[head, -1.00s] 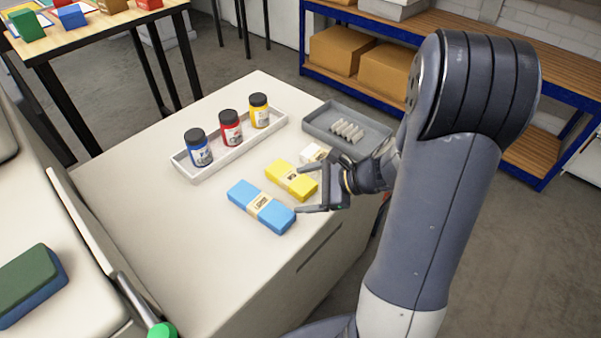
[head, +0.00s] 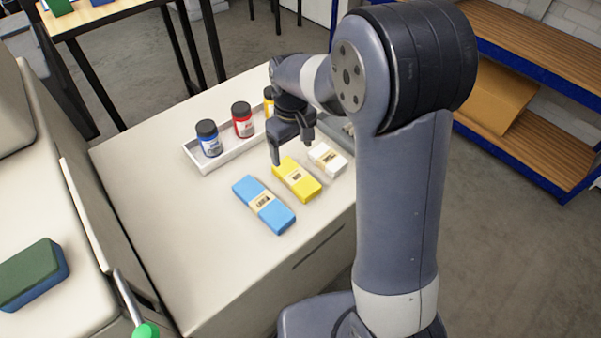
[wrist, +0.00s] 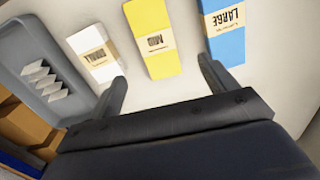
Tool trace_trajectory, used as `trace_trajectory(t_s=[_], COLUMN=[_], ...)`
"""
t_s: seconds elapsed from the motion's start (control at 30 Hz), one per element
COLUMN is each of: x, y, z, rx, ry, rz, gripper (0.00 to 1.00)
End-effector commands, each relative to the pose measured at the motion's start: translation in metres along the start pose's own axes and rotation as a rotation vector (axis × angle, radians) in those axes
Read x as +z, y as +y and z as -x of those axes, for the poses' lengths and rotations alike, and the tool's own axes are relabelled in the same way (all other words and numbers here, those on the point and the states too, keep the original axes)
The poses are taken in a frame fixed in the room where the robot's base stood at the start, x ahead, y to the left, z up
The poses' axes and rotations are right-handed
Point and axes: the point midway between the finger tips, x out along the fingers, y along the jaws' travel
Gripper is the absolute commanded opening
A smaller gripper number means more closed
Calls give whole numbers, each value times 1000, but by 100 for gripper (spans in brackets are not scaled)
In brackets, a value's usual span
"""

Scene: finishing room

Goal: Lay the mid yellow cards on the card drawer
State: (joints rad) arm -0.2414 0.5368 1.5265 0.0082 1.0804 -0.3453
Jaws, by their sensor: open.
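The mid yellow cards (head: 297,181) are a banded yellow pack lying flat on the white cabinet top, between a blue pack and a white pack. The pack also shows in the wrist view (wrist: 151,30), its band reading MID. My gripper (head: 291,150) is open and empty, above and just behind the yellow pack in the head view. In the wrist view its fingers (wrist: 163,75) stand apart, with the near end of the yellow pack between them in the picture. I cannot tell which thing is the card drawer.
The blue pack (head: 263,205), labelled LARGE, and the white pack (head: 329,159) flank the yellow one. A white tray (head: 201,167) holds blue, red and yellow jars. A grey tray (wrist: 27,42) holds several small pale pieces. The cabinet's front left is clear.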

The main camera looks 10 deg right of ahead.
Motion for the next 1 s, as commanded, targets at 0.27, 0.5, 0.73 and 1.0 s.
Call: trace_trajectory(t_s=[0.27, 0.5, 0.73, 1.0], x=[0, 2, 9, 8], y=[1, 2, 4, 4], z=[-39, -58, -91, -106], rx=[8, 7, 6, 8], ry=[-5, -3, -5, 0], rz=[14, 11, 11, 11], gripper=[80, 80, 80, 80])
